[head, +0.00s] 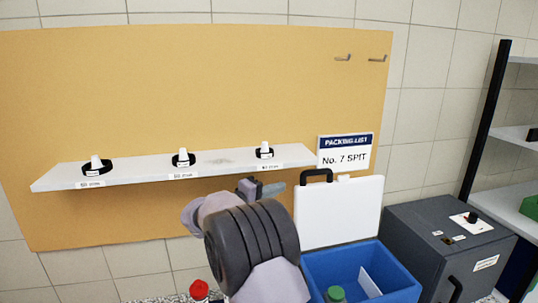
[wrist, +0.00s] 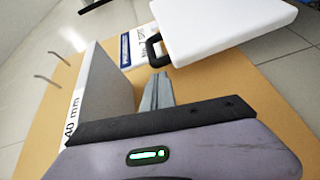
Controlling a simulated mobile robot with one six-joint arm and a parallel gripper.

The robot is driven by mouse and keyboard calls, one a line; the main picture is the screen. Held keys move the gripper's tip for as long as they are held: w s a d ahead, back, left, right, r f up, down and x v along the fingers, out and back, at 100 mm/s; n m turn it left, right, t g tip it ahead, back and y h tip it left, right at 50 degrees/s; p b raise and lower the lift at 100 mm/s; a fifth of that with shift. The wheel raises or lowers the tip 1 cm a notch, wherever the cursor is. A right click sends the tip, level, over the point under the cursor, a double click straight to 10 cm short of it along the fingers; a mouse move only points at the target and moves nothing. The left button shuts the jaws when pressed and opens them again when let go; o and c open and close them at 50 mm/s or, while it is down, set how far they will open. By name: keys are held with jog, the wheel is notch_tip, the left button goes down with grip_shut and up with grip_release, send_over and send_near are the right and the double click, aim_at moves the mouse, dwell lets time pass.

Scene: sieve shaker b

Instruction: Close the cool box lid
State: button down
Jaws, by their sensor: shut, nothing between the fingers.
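The blue cool box (head: 320,268) stands at the lower middle right of the head view. Its white lid (head: 345,215) stands upright and open at the back of the box, with a dark handle (head: 316,175) on its top edge. A green-capped item and a white card are inside the box. My gripper (head: 262,188) is shut and empty, to the left of the lid and in front of the shelf. In the wrist view the shut fingers (wrist: 156,92) point towards the lid (wrist: 215,25) and its handle (wrist: 152,48), apparently apart from them.
A white shelf (head: 135,175) with several small black-and-white holders runs along the tan board (head: 200,90). A packing-list sign (head: 345,152) hangs behind the lid. A dark grey cabinet (head: 440,240) stands right of the box. A red-capped item (head: 199,289) is at the bottom left of my arm.

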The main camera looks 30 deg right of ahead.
aim_at(294, 172)
jog(key=shift+n+t+h, duration=0.3)
jog(key=shift+t+h, duration=0.1)
jog(key=shift+t, duration=0.2)
jog(key=x, duration=0.3)
jog(key=w+p+x, duration=0.1)
jog(key=x, duration=0.2)
jog(key=w+x, duration=0.1)
jog(key=x, duration=0.3)
jog(key=shift+a+r, duration=0.35)
jog(key=shift+r, duration=0.05)
jog(key=shift+d, duration=0.2)
jog(key=shift+f, duration=0.1)
